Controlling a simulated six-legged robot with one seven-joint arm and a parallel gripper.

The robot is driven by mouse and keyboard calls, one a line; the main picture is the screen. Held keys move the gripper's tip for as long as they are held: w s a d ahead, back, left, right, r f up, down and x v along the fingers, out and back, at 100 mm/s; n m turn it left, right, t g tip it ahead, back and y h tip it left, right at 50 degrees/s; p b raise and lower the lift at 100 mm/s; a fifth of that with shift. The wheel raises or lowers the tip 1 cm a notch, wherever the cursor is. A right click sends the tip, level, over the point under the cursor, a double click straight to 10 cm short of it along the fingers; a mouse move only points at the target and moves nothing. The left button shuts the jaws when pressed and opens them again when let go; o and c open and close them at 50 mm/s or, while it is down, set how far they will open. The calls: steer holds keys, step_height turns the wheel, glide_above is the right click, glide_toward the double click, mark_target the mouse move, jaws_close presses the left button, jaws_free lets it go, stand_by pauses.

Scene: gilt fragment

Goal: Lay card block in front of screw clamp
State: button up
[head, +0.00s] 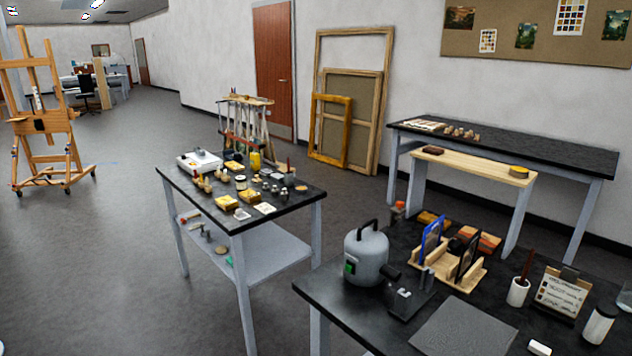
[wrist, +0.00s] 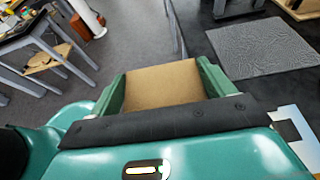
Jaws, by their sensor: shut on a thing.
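The card block (wrist: 162,84) is a plain tan, flat-faced block in the wrist view. My gripper (wrist: 160,74) is shut on it, with a green finger along each side. My gripper does not show in the head view. I cannot pick out the screw clamp with certainty. A dark metal device with a flat base (head: 407,296) stands beside the grey tank on the near black table in the head view, and it may be the clamp.
The near black table (head: 336,304) carries a grey tank (head: 366,254), a wooden rack (head: 452,270), a brush cup (head: 518,291) and a white jar (head: 598,325). A grey textured mat (head: 463,328) lies at its front. It also shows in the wrist view (wrist: 264,48).

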steer(key=w+a+f+m+t+h, duration=0.1)
steer(key=w+a, duration=0.3)
steer(key=w, duration=0.9)
steer(key=w+a+f+m+h, duration=0.15)
steer(key=w+a, duration=0.25)
steer(key=w, duration=1)
steer(key=w+a+f+h, duration=0.1)
steer(key=w+a, duration=0.1)
steer(key=a, duration=0.3)
steer(key=w+a+f+m+t, duration=0.1)
steer(key=w+a, duration=0.2)
steer(key=a, duration=0.1)
steer(key=shift+w+a+f+h, duration=0.2)
steer(key=shift+w+a+h, duration=0.05)
steer(key=shift+a+h, duration=0.15)
steer(key=shift+m, duration=0.25)
steer(key=shift+d, duration=0.15)
